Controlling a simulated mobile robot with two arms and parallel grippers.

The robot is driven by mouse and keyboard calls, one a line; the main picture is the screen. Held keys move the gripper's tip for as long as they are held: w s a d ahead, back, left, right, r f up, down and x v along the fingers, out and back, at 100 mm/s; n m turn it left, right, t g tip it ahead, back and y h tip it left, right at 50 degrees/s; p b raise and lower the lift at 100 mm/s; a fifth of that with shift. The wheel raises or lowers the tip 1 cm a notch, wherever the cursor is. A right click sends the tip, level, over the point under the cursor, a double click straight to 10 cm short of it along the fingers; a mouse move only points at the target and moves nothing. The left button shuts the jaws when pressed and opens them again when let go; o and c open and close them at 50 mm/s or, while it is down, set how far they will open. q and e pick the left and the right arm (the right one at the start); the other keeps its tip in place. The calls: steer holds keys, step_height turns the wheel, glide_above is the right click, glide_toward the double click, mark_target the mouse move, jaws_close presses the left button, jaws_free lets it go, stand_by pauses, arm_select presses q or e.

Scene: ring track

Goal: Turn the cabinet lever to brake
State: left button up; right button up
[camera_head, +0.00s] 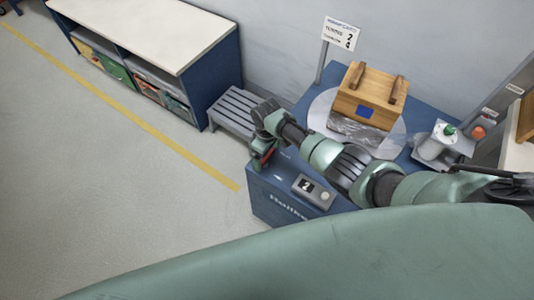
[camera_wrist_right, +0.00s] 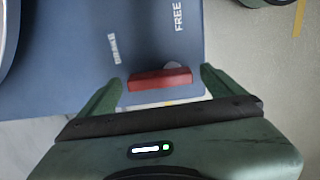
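The blue cabinet (camera_head: 262,198) stands at the right in the head view, and its blue top (camera_wrist_right: 70,60) fills the upper left of the right wrist view. The red lever (camera_wrist_right: 160,79) lies crosswise between my right fingertips, with a pale round spot just behind it. The printed word BRAKE (camera_wrist_right: 115,48) is to the left and FREE (camera_wrist_right: 178,16) to the right beyond the lever. My right gripper (camera_wrist_right: 160,85) is open around the lever, with a gap on each side. In the head view my right gripper (camera_head: 262,150) is at the cabinet's left corner. My left gripper is out of view.
A wooden crate (camera_head: 370,90) sits on a pale round plate (camera_head: 318,115) on the cabinet. A control box (camera_head: 313,190) is in front. A grey slatted bench (camera_head: 232,108) and a workbench (camera_head: 150,30) stand left. The floor beyond the yellow line is clear.

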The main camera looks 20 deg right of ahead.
mark_target(267, 156)
step_height(267, 156, up, 8)
steer(key=shift+f+p, duration=0.1)
steer(key=shift+p, duration=0.55)
steer(key=shift+s, duration=0.1)
